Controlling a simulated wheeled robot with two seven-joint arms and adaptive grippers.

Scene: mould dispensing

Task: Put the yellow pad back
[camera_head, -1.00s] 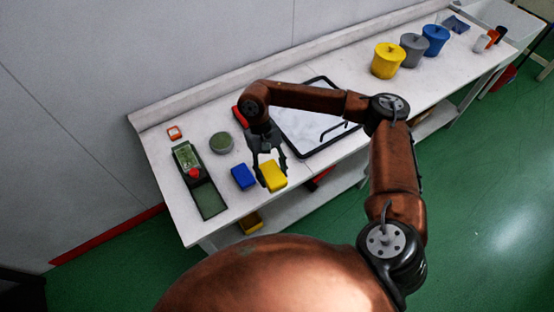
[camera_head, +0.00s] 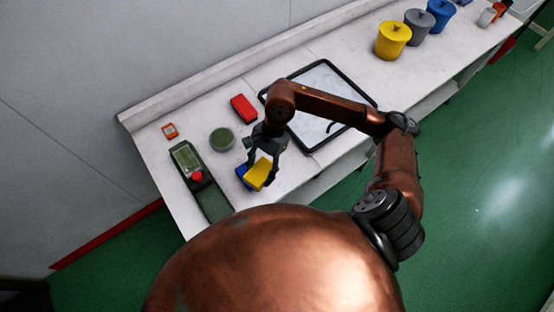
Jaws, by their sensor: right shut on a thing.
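The yellow pad (camera_head: 261,172) is held tilted between the fingers of my right gripper (camera_head: 259,175), which is shut on it. The blue pad (camera_head: 241,170) lies just left of it on the white table, and the yellow pad covers part of it in this view. I cannot tell whether the two touch. The red pad (camera_head: 244,109) lies farther back on the table, left of the framed tray. My left gripper is out of view.
On the white table (camera_head: 150,145) are a green round dish (camera_head: 222,139), a scale-like device (camera_head: 186,158) with a red knob, and a small orange item (camera_head: 170,131). A black-framed tray (camera_head: 345,140) lies right of my gripper. Yellow (camera_head: 393,40), grey and blue pots stand far right.

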